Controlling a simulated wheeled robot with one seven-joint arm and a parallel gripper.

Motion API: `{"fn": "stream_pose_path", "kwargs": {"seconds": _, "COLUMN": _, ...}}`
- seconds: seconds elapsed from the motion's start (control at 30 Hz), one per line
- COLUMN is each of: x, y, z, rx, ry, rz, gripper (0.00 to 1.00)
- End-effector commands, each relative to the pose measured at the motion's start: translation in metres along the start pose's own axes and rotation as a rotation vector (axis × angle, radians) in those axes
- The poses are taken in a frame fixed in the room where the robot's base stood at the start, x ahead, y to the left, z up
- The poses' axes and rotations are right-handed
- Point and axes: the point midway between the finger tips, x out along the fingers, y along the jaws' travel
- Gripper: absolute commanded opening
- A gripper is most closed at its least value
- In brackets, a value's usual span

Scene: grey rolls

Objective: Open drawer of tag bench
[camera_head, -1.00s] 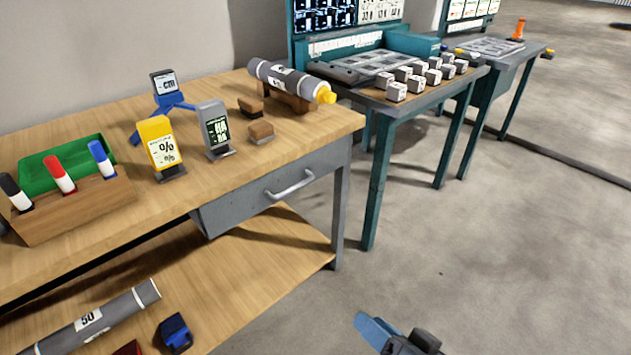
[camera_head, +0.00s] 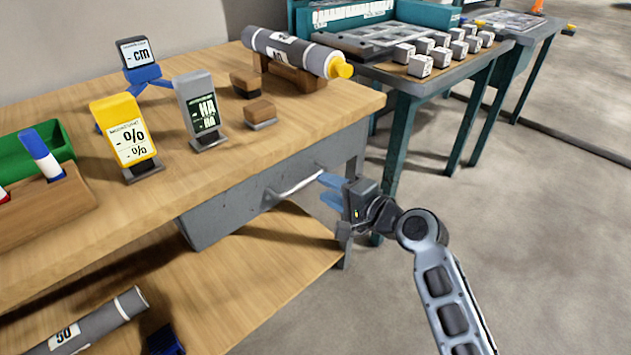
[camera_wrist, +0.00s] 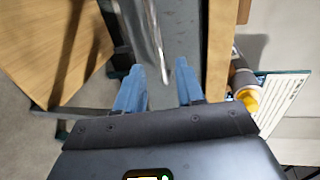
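The tag bench (camera_head: 330,105) has a wooden top and a grey drawer (camera_head: 230,210) under its front edge. The drawer looks shut. Its silver bar handle (camera_head: 295,183) runs along the drawer front. My gripper (camera_head: 328,190) is at the right end of the handle, its blue fingers pointing at it. In the wrist view the two fingers (camera_wrist: 160,80) are spread apart, with the handle (camera_wrist: 150,40) just ahead, near the left finger. I see no contact between them.
On the bench top are a yellow meter (camera_head: 123,140), a grey meter (camera_head: 200,115), a blue stand device (camera_head: 140,60), brown blocks (camera_head: 245,84) and a grey roll (camera_head: 290,50) on a cradle. A lower shelf (camera_head: 270,250) lies beneath. A teal bench (camera_head: 400,130) stands at right.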

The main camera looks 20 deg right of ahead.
Motion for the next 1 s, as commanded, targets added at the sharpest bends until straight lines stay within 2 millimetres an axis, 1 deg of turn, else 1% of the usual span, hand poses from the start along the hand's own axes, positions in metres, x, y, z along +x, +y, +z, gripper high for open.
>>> {"fn": "stream_pose_path", "kwargs": {"seconds": 0.03, "x": 0.01, "y": 0.0, "z": 0.0, "rx": 0.0, "ry": -0.001, "rz": -0.002, "gripper": 0.38}}
{"fn": "stream_pose_path", "kwargs": {"seconds": 0.1, "x": 0.02, "y": 0.001, "z": 0.001, "rx": 0.0, "ry": -0.002, "rz": -0.001, "gripper": 0.38}}
{"fn": "stream_pose_path", "kwargs": {"seconds": 0.3, "x": 0.044, "y": 0.001, "z": 0.0, "rx": -0.001, "ry": 0.0, "rz": -0.001, "gripper": 0.38}}
{"fn": "stream_pose_path", "kwargs": {"seconds": 0.43, "x": 0.051, "y": 0.0, "z": 0.0, "rx": -0.001, "ry": 0.0, "rz": -0.001, "gripper": 0.38}}
{"fn": "stream_pose_path", "kwargs": {"seconds": 0.7, "x": 0.052, "y": 0.0, "z": 0.0, "rx": -0.002, "ry": 0.001, "rz": 0.0, "gripper": 0.38}}
{"fn": "stream_pose_path", "kwargs": {"seconds": 1.0, "x": 0.051, "y": 0.0, "z": 0.0, "rx": -0.002, "ry": 0.001, "rz": 0.0, "gripper": 0.09}}
